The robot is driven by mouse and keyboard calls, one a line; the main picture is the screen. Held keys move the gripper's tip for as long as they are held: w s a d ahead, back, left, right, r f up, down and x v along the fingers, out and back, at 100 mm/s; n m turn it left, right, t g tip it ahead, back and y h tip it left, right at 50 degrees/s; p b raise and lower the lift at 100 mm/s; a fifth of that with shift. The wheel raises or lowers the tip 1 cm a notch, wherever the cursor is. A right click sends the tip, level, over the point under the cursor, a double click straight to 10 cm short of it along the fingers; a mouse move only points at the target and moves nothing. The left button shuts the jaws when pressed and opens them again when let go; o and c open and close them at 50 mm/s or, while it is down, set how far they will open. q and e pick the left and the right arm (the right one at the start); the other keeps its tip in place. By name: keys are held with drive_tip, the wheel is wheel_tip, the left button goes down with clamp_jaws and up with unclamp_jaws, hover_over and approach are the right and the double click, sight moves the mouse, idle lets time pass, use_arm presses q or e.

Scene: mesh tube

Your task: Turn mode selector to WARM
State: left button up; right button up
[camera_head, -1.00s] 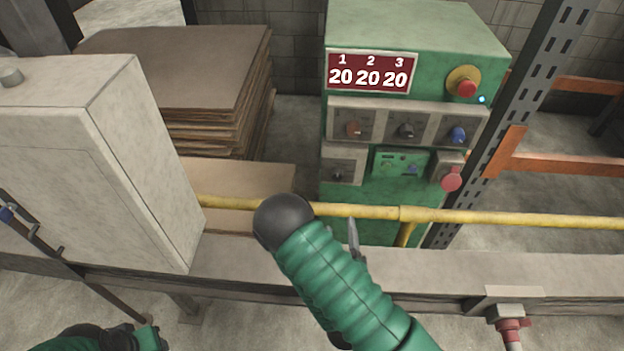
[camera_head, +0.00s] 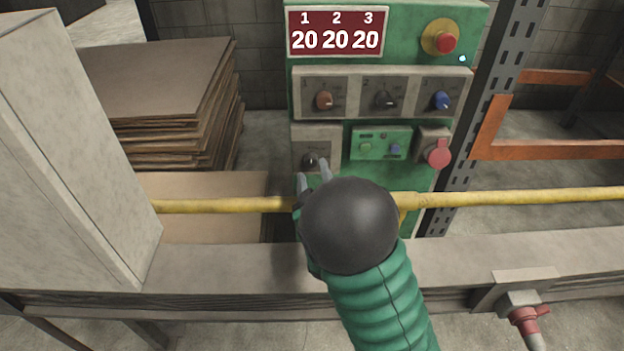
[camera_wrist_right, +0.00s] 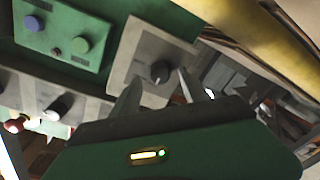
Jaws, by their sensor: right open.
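The green control cabinet (camera_head: 470,25) stands beyond the yellow rail. A small dark knob (camera_head: 310,160) sits on the grey plate (camera_head: 325,137) at its lower left; its label is too small to read, so I cannot confirm it is the mode selector. My right gripper (camera_head: 313,174) is open and empty, with its two fingers pointing up just below this knob. In the right wrist view the knob (camera_wrist_right: 160,72) lies just ahead of the right gripper (camera_wrist_right: 157,88), between the lines of the spread fingers, apparently not gripped. My left gripper is out of view.
Orange, black and blue knobs (camera_head: 440,101) line the row above. A green button panel (camera_head: 380,143) and a red knob (camera_head: 438,155) sit to the right. A yellow rail (camera_head: 500,199) and grey beam (camera_head: 450,258) cross in front. A pale box (camera_head: 60,150) stands left.

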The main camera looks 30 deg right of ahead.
sight(311, 161)
drive_tip(key=x, duration=0.2)
drive_tip(key=shift+w+d, duration=0.15)
drive_tip(key=shift+w, duration=0.2)
clamp_jaws()
